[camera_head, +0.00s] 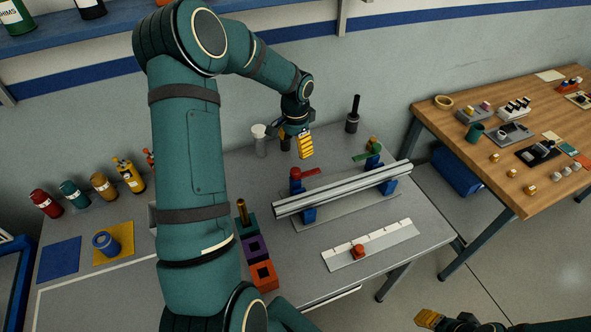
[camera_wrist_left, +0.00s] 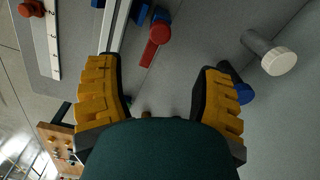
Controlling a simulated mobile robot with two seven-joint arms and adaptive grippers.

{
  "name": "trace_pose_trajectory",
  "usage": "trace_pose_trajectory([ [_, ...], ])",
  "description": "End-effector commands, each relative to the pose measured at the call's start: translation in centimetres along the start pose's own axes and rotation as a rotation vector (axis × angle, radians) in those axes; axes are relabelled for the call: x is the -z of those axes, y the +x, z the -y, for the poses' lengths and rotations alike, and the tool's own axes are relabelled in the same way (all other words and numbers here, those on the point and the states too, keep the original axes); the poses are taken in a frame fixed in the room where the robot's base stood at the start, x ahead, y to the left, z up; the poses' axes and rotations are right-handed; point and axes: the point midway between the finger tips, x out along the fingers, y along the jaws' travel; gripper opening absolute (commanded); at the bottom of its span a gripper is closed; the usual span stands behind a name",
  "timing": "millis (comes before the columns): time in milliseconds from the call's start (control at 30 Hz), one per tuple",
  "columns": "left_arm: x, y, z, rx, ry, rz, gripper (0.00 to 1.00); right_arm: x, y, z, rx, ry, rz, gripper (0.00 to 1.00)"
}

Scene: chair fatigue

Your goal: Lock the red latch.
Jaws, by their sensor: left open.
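The red latch (camera_head: 311,173) is a flat handle on a red-topped blue clamp post at the left end of a silver rail (camera_head: 345,187). Its handle points right, towards the back of the rail. It also shows in the left wrist view (camera_wrist_left: 156,42), beyond and between my fingertips. My left gripper (camera_head: 301,145) is open and hangs above and behind the red latch, apart from it; its two yellow-padded fingers are spread with nothing between them in the left wrist view (camera_wrist_left: 157,85). My right gripper (camera_head: 432,319) shows only partly at the bottom right edge.
A green latch (camera_head: 364,156) sits on the other clamp post. A white-topped cylinder (camera_head: 259,140) and a black-handled tool (camera_head: 353,115) stand behind the rail. A ruler plate (camera_head: 388,238) with a red slider (camera_head: 358,251) lies in front. Colored blocks (camera_head: 256,250) stand left.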

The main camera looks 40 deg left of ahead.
Motion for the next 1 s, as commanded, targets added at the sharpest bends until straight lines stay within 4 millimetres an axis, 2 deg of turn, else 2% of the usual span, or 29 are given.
trace_pose_trajectory([
  [300,-0.1,6.4,-0.1,-0.004,0.0,0.004,0.67,0.0,0.1,0.0,0.0,0.0,0.0,0.41],
  [533,-0.1,10.2,-0.1,-0.003,0.0,0.002,0.67,0.0,0.1,0.0,0.0,0.0,0.0,0.41],
  [733,-0.1,11.9,-0.1,-0.002,-0.001,0.001,0.67,0.0,0.2,0.0,0.0,-0.001,0.0,0.41],
  [1000,0.0,12.2,0.0,-0.001,-0.001,0.0,0.67,0.0,0.2,0.0,0.0,-0.001,0.0,0.41],
])
